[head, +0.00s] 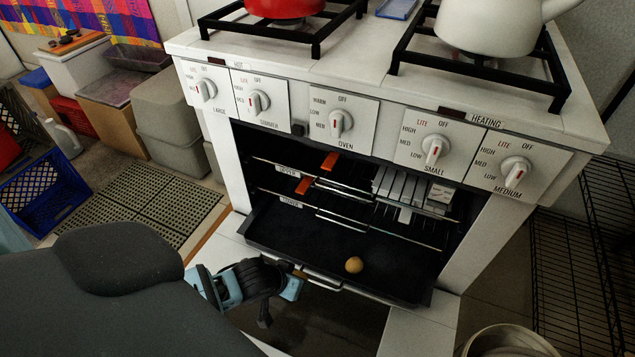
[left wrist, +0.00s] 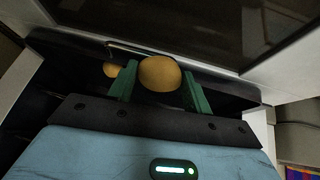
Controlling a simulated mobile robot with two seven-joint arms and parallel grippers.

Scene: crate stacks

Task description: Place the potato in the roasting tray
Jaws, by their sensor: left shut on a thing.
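My left gripper (head: 284,275) is at the front left edge of the dark roasting tray (head: 300,232), which sits low in the open oven. In the left wrist view its green fingers (left wrist: 159,80) are shut on a tan potato (left wrist: 160,72). The held potato is hidden behind the gripper in the head view. A second potato (head: 354,264) lies on the tray, right of the gripper. It seems to be the small round one (left wrist: 111,71) left of the fingers in the wrist view. My right gripper is in neither view.
Wire racks with orange tabs (head: 330,161) hang above the tray. A row of knobs (head: 340,121) runs along the stove front. A red pot (head: 284,7) and a white kettle (head: 490,28) stand on top. A bin (head: 510,338) stands at lower right. Crates (head: 42,194) fill the left.

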